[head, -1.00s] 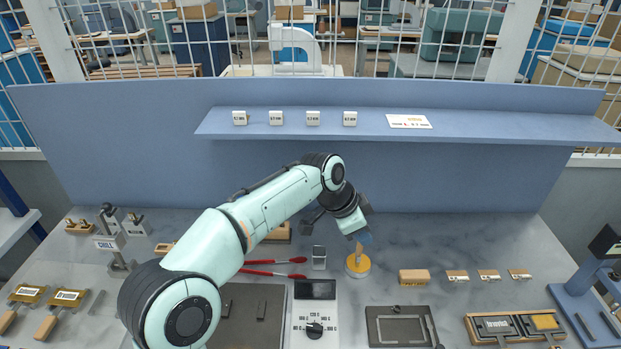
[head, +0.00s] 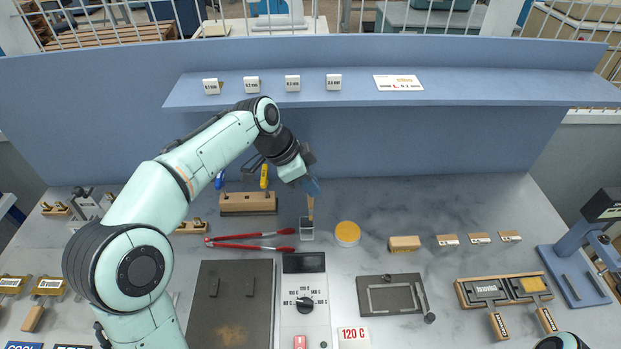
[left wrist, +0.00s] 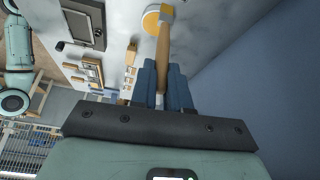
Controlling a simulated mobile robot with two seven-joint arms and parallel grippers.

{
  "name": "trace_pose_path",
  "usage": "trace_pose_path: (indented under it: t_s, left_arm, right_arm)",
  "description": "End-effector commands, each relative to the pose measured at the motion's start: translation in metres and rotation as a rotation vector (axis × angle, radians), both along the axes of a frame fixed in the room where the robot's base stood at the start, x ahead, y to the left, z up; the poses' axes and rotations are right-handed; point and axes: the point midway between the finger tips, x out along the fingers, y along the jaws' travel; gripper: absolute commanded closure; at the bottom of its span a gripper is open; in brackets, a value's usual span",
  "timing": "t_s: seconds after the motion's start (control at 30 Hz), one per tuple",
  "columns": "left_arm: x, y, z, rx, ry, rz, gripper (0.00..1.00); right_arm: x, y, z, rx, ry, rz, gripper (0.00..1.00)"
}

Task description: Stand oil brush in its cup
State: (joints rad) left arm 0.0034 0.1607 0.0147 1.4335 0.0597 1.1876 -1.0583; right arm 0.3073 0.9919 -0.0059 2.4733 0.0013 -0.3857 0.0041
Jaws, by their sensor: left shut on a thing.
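My left gripper (head: 312,188) is shut on the wooden handle of the oil brush (head: 311,208), which points downward. The brush's lower end overlaps the top of a small grey square cup (head: 306,232); I cannot tell whether the tip is inside or just above it. In the left wrist view the brush (left wrist: 163,48) stands out between the blue fingers of the gripper (left wrist: 164,85), and the cup cannot be made out. My right gripper is not in view.
A round yellow-topped pad (head: 347,234) stands just right of the cup. Red-handled tongs (head: 250,237) lie close on its left. A wooden block (head: 248,203) is behind them. A control box (head: 304,300) is in front. The marble is clear behind the pad.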

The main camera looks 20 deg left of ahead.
Motion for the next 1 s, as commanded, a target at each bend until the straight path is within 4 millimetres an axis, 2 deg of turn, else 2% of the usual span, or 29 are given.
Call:
trace_pose_path:
  t_s: [0.03, 0.27, 0.57, 1.0]
  left_arm:
    - [0.008, 0.000, 0.024, 0.000, -0.021, -0.001, 1.00]
    - [0.008, 0.000, 0.018, 0.000, -0.019, 0.000, 1.00]
    - [0.007, 0.000, -0.002, 0.000, -0.018, 0.000, 1.00]
    - [0.005, 0.000, -0.042, 0.000, -0.010, 0.000, 1.00]
  right_arm:
    - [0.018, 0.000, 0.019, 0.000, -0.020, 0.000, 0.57]
    - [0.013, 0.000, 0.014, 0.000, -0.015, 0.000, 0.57]
    - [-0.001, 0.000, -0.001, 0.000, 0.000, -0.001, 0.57]
    - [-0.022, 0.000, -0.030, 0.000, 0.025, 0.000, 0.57]
